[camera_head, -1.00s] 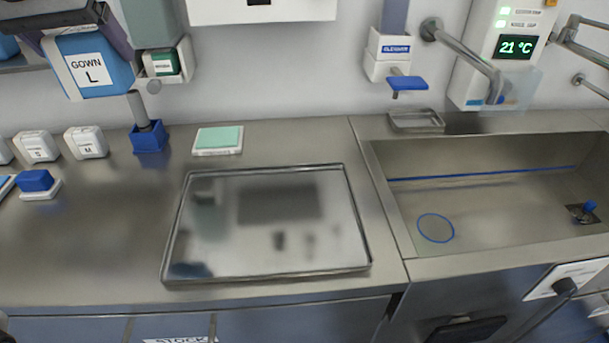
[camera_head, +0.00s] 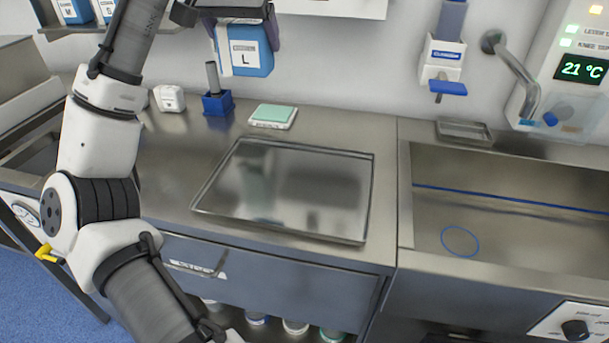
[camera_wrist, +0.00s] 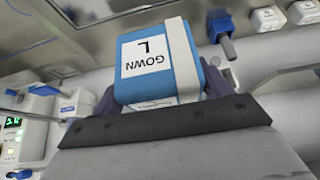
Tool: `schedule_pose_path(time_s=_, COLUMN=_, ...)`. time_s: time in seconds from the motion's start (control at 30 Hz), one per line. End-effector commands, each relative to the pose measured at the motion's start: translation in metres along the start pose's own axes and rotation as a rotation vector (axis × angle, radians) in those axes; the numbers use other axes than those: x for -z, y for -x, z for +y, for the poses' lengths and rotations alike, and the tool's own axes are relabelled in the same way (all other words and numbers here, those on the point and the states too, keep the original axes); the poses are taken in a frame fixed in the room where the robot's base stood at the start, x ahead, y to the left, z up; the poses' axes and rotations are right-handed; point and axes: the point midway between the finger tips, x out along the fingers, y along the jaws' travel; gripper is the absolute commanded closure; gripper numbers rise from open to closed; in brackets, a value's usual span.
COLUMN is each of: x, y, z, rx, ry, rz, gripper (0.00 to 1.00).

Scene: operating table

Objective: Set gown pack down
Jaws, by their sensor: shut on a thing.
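The gown pack (camera_head: 247,52) is a blue block with a pale band and a white label marked L. In the head view it hangs in the air at the top, above the back of the steel counter. My gripper (camera_head: 238,17) is shut on it from above. In the wrist view the pack (camera_wrist: 158,64) sits between the purple fingers of my gripper (camera_wrist: 160,98), label facing the camera, reading GOWN L. A shallow steel tray (camera_head: 290,185) lies empty on the counter, below and right of the pack.
A blue holder with a grey handle (camera_head: 217,103), a white box (camera_head: 169,98) and a green-topped pad (camera_head: 273,115) stand along the counter's back. A sink (camera_head: 510,215) is at right, with a dispenser (camera_head: 443,65) on the wall. More packs sit on the upper-left shelf.

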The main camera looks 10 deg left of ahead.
Motion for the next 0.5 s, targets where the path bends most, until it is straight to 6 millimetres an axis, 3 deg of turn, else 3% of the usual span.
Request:
schedule_pose_path(time_s=0.17, x=-0.015, y=-0.027, z=-0.001, rx=-0.003, ry=0.001, rz=-0.002, gripper=0.49)
schedule_pose_path(time_s=0.5, x=-0.060, y=-0.104, z=-0.001, rx=-0.002, ry=0.003, rz=-0.001, gripper=0.49)
